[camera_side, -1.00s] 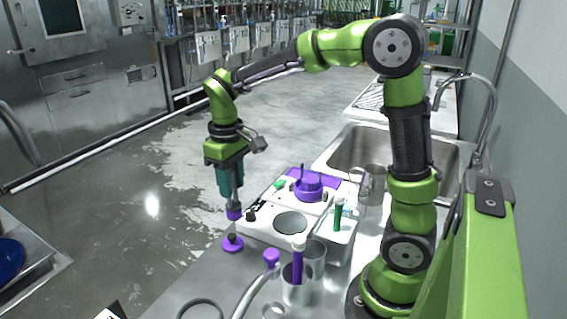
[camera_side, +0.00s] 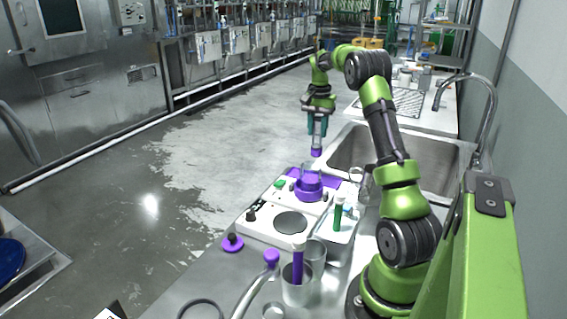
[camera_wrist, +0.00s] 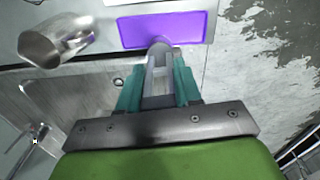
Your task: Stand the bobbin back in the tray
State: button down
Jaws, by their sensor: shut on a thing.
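My gripper (camera_side: 317,130) is shut on a small purple piece (camera_side: 316,152), which looks like the bobbin. It hangs below the fingertips, roughly upright, in the air beyond the work surface's far end. In the wrist view, the fingers (camera_wrist: 160,75) largely hide it and only its blurred end (camera_wrist: 158,45) shows. A flat purple rectangle with a pale border (camera_wrist: 190,28), apparently the tray, lies below and ahead of the fingers.
A metal jug (camera_wrist: 45,42) stands left of the purple rectangle. A sink (camera_side: 345,150) lies beside it.

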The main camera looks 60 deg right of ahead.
aim_at(315, 145)
jog(key=shift+w+d+r+m, duration=0.1)
jog(key=shift+w+r+m, duration=0.15)
jog(key=shift+r+m, duration=0.2)
notch_tip(315, 145, down, 10)
jog(key=shift+f, duration=0.1)
jog(key=c, duration=0.8)
grip_release()
